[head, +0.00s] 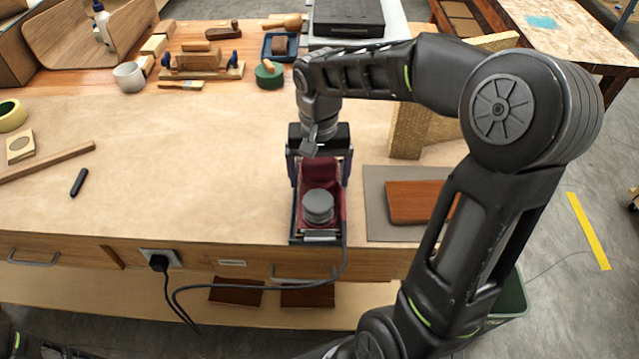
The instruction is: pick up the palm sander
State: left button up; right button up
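The palm sander (320,178) has a dark red body and a round grey knob at its near end. It rests upright near the bench's front edge, and its black cord hangs over that edge. My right gripper (320,172) reaches down over the sander's far part, with one finger on each side of the red body. The fingers are wide apart and look clear of the sides, though their tips are partly hidden. My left gripper is not in view.
A red-brown wood block (415,202) lies on a grey sheet (380,232) to the right. A tan textured block (420,130) stands behind it.

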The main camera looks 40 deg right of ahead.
jog(key=shift+w+r, duration=0.1)
jog(key=c, duration=1.8)
jog(key=shift+o, duration=0.2)
notch_tip(320, 180, up, 10)
jog(key=shift+b, duration=0.4)
jog(key=shift+r, duration=0.1)
